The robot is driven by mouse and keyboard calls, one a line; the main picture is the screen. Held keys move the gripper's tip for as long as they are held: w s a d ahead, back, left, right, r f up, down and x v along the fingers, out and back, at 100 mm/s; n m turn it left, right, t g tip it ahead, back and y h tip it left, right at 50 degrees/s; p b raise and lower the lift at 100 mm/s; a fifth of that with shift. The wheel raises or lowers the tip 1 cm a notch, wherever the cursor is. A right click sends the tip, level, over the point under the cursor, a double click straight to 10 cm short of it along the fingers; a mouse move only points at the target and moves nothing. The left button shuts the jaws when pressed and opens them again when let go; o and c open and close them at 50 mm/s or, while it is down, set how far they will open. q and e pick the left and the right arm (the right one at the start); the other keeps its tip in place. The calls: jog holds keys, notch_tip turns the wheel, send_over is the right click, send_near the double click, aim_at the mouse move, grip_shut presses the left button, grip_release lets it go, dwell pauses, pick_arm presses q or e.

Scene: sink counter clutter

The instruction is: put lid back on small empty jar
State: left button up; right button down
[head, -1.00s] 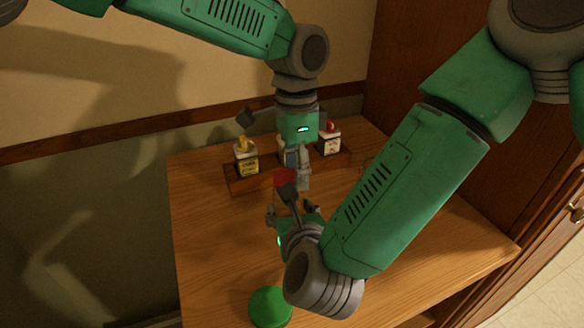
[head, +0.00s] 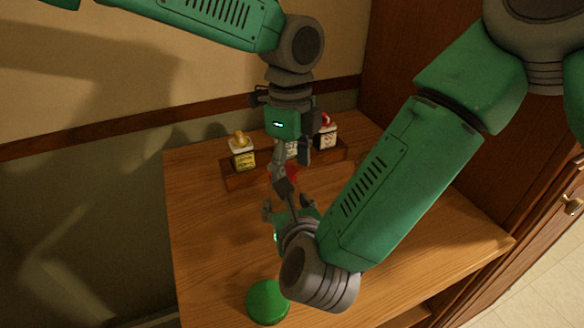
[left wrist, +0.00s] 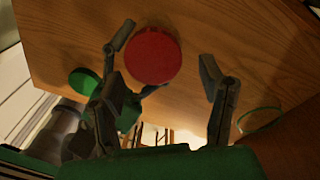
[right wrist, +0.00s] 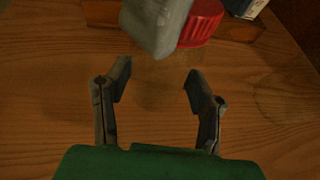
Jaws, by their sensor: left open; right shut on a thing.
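A round red lid (head: 292,173) shows below my left gripper (head: 283,178). In the left wrist view the red lid (left wrist: 153,55) lies between the spread fingers, nearer the left one, and the gripper is open. In the right wrist view the ribbed red lid (right wrist: 203,22) is partly hidden by a grey left finger. My right gripper (head: 287,208) is low over the counter, close to the lid. Its fingers are apart around a faint, clear shape, seemingly the small jar (right wrist: 155,88). The jar's outline is hard to see, and whether the lid touches it cannot be told.
A green round lid (head: 268,302) lies at the counter's front left. A clear glass rim (left wrist: 258,118) shows in the left wrist view. A wooden rack (head: 238,181) at the back holds a yellow-topped bottle (head: 242,154) and a red-topped one (head: 326,135). The counter's left part is clear.

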jog(key=shift+f, duration=0.1)
pick_arm(q)
notch_tip(320, 180, up, 12)
jog(key=w, duration=0.1)
jog(key=shift+a+f, duration=0.15)
jog(key=shift+f, duration=0.1)
pick_arm(e)
jog(key=c, duration=0.6)
grip_release()
pick_arm(q)
jog(key=shift+w, duration=0.15)
pick_arm(e)
jog(key=v, duration=1.1)
jog(key=shift+s+d, duration=0.15)
jog(key=shift+s, duration=0.2)
